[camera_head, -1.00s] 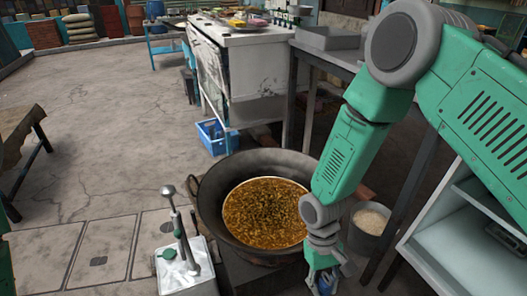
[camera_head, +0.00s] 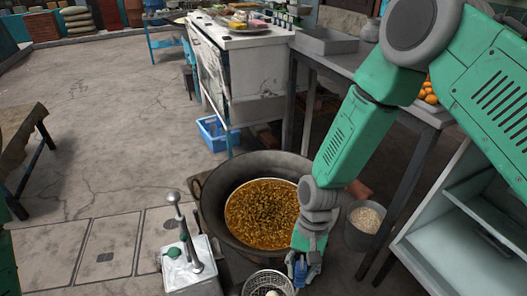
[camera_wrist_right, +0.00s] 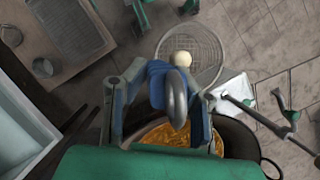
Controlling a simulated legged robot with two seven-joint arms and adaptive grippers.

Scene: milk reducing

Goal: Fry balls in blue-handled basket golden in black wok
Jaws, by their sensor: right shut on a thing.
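My right gripper (camera_head: 303,266) is shut on the blue handle (camera_wrist_right: 158,82) of the wire basket, near the wok's front right edge. The round mesh basket (camera_head: 254,287) shows at the bottom edge of the head view, partly cut off, in front of the wok and outside it. In the right wrist view the basket (camera_wrist_right: 205,45) extends beyond the gripper. One pale ball (camera_wrist_right: 180,59) shows in it. My left gripper is not in view.
A metal stand with a lever (camera_head: 187,262) is left of the wok. A bucket of pale crumbs (camera_head: 366,217) is at its right. A steel table (camera_head: 349,62) and an open white cabinet (camera_head: 440,240) are on the right.

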